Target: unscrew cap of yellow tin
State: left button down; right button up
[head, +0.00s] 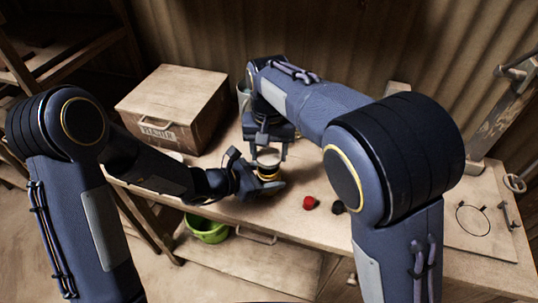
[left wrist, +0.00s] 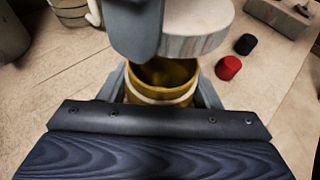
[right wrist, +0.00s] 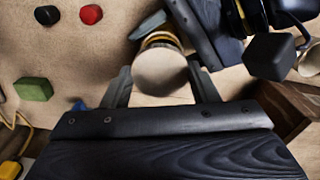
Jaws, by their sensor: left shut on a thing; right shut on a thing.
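The yellow tin (head: 268,173) stands upright over the front part of the bench, with a pale band around it in the left wrist view (left wrist: 165,95). My left gripper (head: 266,178) is shut around its side. The pale round cap (head: 268,157) is above the tin, in my right gripper (head: 269,150), which points down and is shut on its rim. In the left wrist view the cap (left wrist: 197,30) is clear of the tin, and the tin's dark open mouth shows. In the right wrist view the cap (right wrist: 160,72) hides most of the tin.
A red piece (head: 310,202) and a black piece (head: 338,207) lie to the right of the tin on the bench (head: 285,225). A wooden box (head: 172,105) stands at the back left. A green bucket (head: 208,229) is below the front edge. A green block (right wrist: 33,89) shows in the right wrist view.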

notch_tip(320, 180, up, 2)
jog(key=shift+r, duration=0.1)
pick_arm(q)
jog(key=shift+c, duration=1.9)
grip_release()
